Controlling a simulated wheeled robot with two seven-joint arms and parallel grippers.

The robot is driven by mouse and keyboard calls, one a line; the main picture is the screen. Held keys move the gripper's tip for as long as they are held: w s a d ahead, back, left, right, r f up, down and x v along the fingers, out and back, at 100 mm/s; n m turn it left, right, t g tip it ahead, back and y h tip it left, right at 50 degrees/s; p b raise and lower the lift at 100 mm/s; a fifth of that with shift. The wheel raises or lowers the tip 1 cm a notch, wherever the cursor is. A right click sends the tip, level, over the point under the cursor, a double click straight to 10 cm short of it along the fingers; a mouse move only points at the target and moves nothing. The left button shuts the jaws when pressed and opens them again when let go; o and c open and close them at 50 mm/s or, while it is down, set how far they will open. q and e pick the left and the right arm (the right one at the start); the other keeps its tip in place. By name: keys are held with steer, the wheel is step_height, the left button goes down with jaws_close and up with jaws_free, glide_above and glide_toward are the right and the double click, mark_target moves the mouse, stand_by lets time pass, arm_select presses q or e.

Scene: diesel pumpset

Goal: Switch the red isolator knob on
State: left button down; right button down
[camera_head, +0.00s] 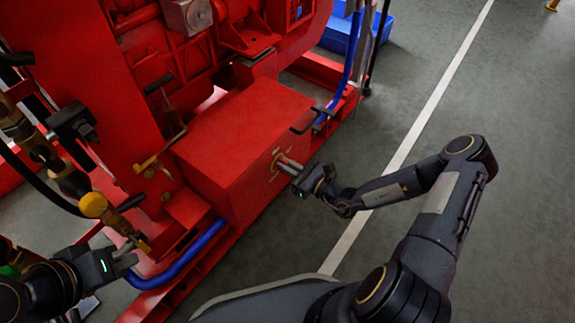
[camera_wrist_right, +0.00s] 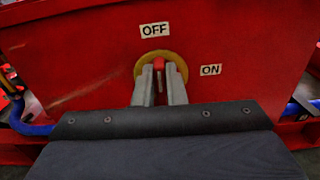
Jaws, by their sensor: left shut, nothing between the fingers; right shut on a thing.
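The red isolator knob (camera_wrist_right: 159,65) sits on a round yellow plate (camera_wrist_right: 142,69) on the front of the red box (camera_head: 232,135). In the right wrist view its red grip stands upright, below the OFF label (camera_wrist_right: 155,30); the ON label (camera_wrist_right: 211,70) is to its right. My right gripper (camera_head: 284,164) reaches the box face and is shut on the knob, one finger on each side; its fingers also show in the right wrist view (camera_wrist_right: 160,82). In the head view the knob is hidden by the fingers. My left gripper (camera_head: 134,241) is shut and empty at the lower left.
A yellow round cap (camera_head: 93,205) and hoses are close to my left gripper. A dark handle (camera_head: 303,121) sticks out at the box's right end. Open grey floor (camera_head: 490,100) lies to the right.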

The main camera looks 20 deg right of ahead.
steer(key=m+p, duration=0.1)
steer(key=m, duration=0.1)
steer(key=m+p, duration=0.4)
steer(key=shift+w+d+m, duration=0.25)
steer(key=shift+d+m, duration=0.05)
steer(key=shift+m, duration=0.1)
steer(key=m, duration=0.1)
steer(key=m+p, duration=0.1)
steer(key=shift+d+f+m, duration=0.1)
steer(key=shift+f+m, duration=0.15)
steer(key=shift+m, duration=0.15)
steer(key=m, duration=0.5)
steer(key=f+m, duration=0.1)
steer(key=m, duration=0.2)
steer(key=shift+w+d, duration=0.2)
